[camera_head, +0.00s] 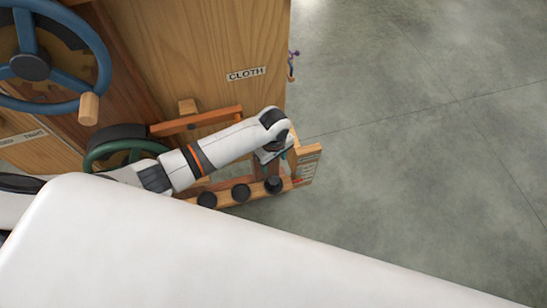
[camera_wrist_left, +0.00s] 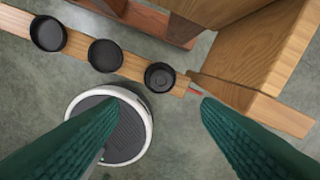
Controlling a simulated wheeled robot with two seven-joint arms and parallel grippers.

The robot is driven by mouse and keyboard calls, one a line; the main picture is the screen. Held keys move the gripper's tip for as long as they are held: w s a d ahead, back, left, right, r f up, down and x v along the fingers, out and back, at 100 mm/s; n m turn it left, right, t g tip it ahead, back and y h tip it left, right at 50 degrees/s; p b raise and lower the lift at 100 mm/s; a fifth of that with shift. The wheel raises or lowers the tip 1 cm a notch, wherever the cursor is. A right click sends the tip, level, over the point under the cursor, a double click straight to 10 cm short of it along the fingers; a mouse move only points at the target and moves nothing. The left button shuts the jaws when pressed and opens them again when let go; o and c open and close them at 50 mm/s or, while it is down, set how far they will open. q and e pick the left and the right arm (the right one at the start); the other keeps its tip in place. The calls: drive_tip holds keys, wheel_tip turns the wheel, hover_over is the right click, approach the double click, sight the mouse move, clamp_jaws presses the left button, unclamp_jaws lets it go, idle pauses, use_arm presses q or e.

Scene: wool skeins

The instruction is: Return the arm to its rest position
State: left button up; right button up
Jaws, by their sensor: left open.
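My left arm (camera_head: 220,148), white with an orange band, reaches in from the left across the front of the wooden cabinet. My left gripper (camera_head: 270,158) is at its end, partly hidden by the wrist, near the right end of a low wooden rail. In the left wrist view its two green fingers (camera_wrist_left: 159,105) are spread apart with nothing between them. The rightmost black cup (camera_wrist_left: 160,77) on the rail shows just beyond the gap between the fingertips. My right gripper is not in view.
The wooden rail (camera_head: 224,200) carries three round black cups. Close to the arm are a green wheel (camera_head: 110,152), an orange-brown wooden bar (camera_head: 195,121) and a cabinet marked CLOTH (camera_head: 210,55). A blue handwheel (camera_head: 90,35) is upper left. Grey floor (camera_head: 430,140) on the right is clear.

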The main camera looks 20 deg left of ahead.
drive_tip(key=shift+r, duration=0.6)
